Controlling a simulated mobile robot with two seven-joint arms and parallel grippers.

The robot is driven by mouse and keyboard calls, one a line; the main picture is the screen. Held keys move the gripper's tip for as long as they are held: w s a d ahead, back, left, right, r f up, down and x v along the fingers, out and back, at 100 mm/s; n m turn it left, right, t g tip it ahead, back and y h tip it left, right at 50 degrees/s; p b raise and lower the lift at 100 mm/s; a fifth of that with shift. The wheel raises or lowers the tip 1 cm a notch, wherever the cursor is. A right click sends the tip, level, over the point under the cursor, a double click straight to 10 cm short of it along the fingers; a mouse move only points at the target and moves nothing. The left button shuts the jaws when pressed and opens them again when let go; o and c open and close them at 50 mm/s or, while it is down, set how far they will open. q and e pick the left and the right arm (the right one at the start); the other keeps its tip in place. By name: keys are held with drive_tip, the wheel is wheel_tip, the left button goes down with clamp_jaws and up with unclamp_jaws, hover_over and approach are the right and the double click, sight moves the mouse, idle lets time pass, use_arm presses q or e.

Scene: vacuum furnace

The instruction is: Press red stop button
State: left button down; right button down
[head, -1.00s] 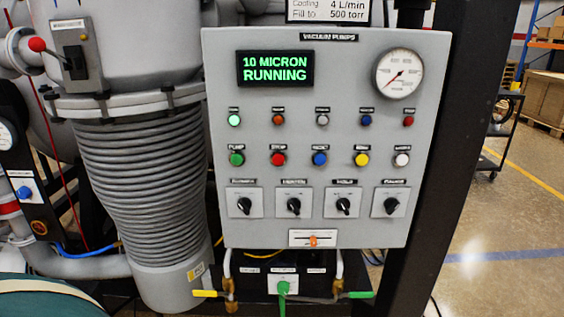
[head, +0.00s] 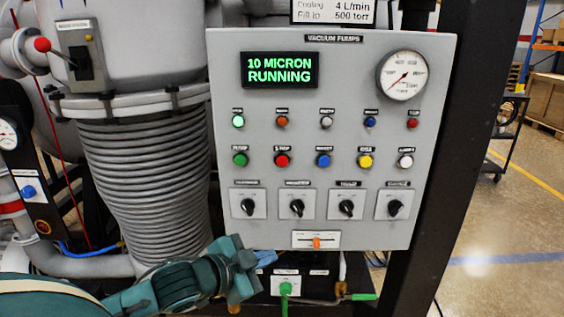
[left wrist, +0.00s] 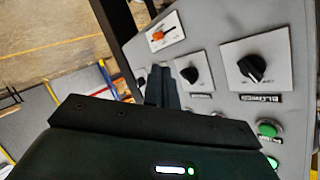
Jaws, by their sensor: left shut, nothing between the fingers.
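The red stop button (head: 282,160) sits in the lower button row of the grey vacuum pumps panel (head: 335,215), between a green button (head: 239,159) and a blue button (head: 323,160). My left gripper (head: 266,258) is at the panel's lower left edge, below the knobs and apart from the stop button. Its fingers also show in the left wrist view (left wrist: 161,86), closed together with nothing between them. The stop button does not show in the left wrist view. My right gripper is in neither view.
Black knobs (head: 297,207) line the panel below the buttons, above an orange slider switch (head: 316,242). The display (head: 279,70) reads 10 MICRON RUNNING. A ribbed grey bellows (head: 145,185) stands left of the panel. Green and other valve handles (head: 286,289) lie under it.

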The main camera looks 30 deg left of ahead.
sight(282, 161)
use_arm(q)
wheel_tip(282, 161, up, 15)
drive_tip(key=d+m+t, duration=0.1)
drive_tip(key=m, duration=0.3)
drive_tip(key=shift+w+d+r+m+h, duration=0.15)
drive_tip(key=shift+w+d+m+h, duration=0.2)
drive_tip(key=shift+w+m+h, duration=0.1)
drive_tip(key=shift+w, duration=0.1)
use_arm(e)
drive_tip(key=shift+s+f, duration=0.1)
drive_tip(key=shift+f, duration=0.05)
